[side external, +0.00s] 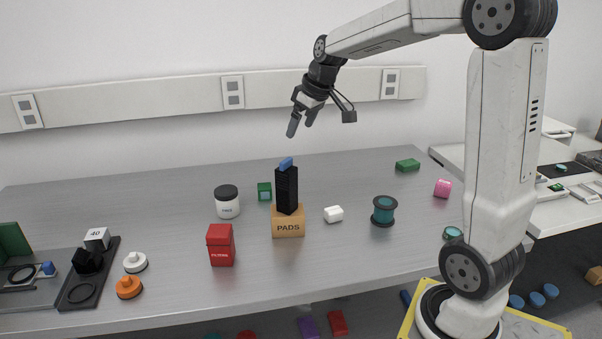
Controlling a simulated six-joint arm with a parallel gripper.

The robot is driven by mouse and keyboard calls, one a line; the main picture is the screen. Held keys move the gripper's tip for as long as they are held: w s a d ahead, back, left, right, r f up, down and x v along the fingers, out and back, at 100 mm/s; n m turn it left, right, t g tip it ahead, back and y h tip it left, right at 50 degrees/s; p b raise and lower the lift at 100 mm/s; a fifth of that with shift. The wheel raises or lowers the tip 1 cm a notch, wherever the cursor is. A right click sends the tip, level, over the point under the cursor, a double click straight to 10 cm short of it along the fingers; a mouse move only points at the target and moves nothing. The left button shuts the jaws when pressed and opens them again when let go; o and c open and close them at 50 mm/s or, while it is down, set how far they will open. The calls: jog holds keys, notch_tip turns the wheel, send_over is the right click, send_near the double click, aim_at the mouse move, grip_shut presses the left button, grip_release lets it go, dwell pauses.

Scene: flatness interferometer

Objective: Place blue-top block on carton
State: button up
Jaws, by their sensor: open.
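The blue-top block (287,190) is a tall black ribbed block with a blue piece on its top. It stands upright on the tan carton (288,228) marked PADS, near the middle of the table. My gripper (299,129) is open and empty. It hangs above the block, with a clear gap between the fingertips and the blue top.
A red box (221,245) and a white jar with a dark lid (227,202) stand left of the carton. A small green block (264,192) is behind it. A white block (333,214) and a teal spool (383,211) are to the right. The table's back is mostly clear.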

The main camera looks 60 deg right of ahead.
jog(key=s+a+f+g, duration=0.1)
jog(key=s+a+f, duration=0.5)
jog(key=a+f, duration=0.3)
jog(key=s+a+f+g, duration=0.1)
jog(key=s+a+f, duration=0.5)
jog(key=a+f, duration=0.3)
jog(key=shift+s+f, duration=0.4)
jog(key=shift+f, duration=0.2)
